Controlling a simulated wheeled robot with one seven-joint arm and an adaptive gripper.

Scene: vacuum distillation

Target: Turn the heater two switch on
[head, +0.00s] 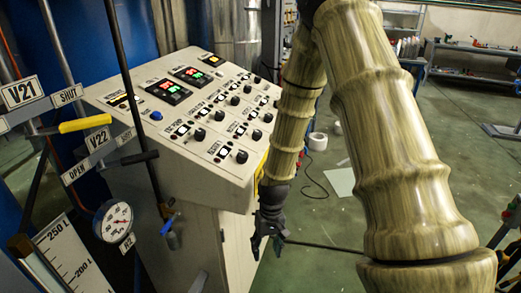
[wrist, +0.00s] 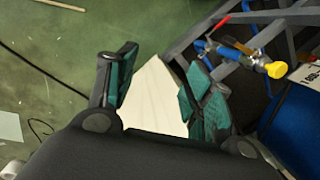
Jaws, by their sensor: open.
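The control panel (head: 165,120) is a sloped white console with rows of black knobs and small labelled switches. Its labels are too small to read, so I cannot tell which switch is heater two. One knob (head: 242,156) sits near the panel's lower right corner. My gripper (head: 268,242) hangs low, beside the cabinet's right side and below the panel face, apart from the switches. In the wrist view my gripper (wrist: 160,92) is open and empty, with green pads facing a pale surface and the floor. The panel's switches do not show in the wrist view.
In the wrist view a yellow-capped fitting (wrist: 277,69) is at the right. Green floor (head: 325,215) lies open right of the console. A shelf (head: 470,65) stands far back.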

